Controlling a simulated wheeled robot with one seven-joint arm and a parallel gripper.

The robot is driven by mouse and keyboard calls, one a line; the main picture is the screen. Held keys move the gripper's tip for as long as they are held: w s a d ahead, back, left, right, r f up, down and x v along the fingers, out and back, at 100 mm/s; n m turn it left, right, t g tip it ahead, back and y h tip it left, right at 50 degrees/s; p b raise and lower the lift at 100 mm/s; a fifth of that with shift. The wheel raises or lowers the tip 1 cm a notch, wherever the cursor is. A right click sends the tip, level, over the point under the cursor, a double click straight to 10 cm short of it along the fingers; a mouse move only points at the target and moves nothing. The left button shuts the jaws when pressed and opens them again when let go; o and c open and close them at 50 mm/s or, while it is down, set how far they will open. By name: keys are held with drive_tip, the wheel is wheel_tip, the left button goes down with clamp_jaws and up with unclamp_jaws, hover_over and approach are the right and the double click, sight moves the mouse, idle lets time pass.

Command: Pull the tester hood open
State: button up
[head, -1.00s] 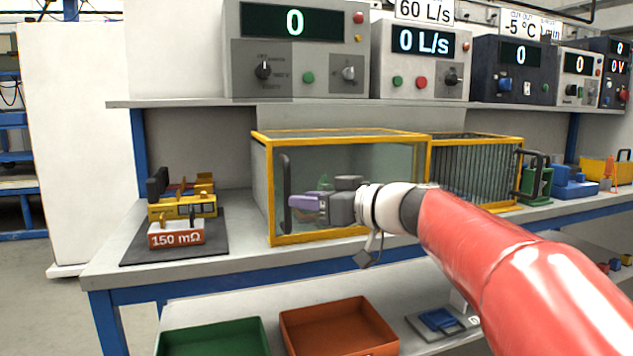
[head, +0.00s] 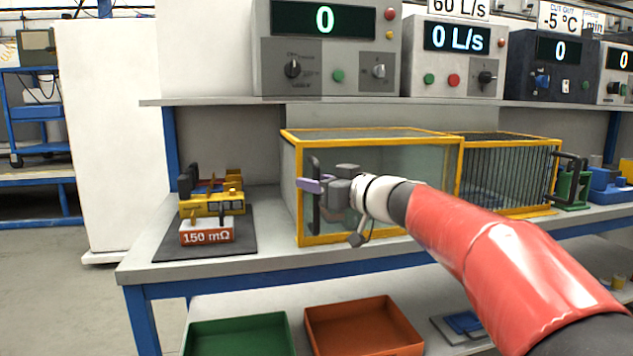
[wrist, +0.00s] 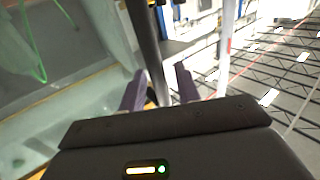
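The tester hood (head: 372,137) is a glass box with a yellow frame, standing on the bench; it looks closed. Its upright dark handle (head: 313,215) is on the hood's left end. My gripper (head: 311,185) is level with the middle of the handle in the head view and hides part of it. In the wrist view, the dark handle bar (wrist: 146,45) runs down between the two purple fingers of my gripper (wrist: 159,83). The fingers are apart, with a gap showing beside the bar, so I see no firm grip.
Left of the hood, a dark mat (head: 165,245) holds a red-and-white 150 mΩ block (head: 207,232) and yellow fixtures (head: 212,203). A shelf (head: 215,102) with instruments runs above. A barred yellow cage (head: 508,175) adjoins the right side. Green (head: 240,335) and orange (head: 365,325) trays sit below.

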sight(454, 174)
clamp_jaws()
drive_tip(key=shift+w+d, duration=1.45)
drive_tip(key=shift+d, duration=3.7)
drive_tip(key=shift+w+d, duration=1.5)
drive_tip(key=shift+d, duration=3.7)
drive_tip(key=shift+w+d, duration=1.45)
drive_tip(key=shift+d, duration=3.7)
unclamp_jaws()
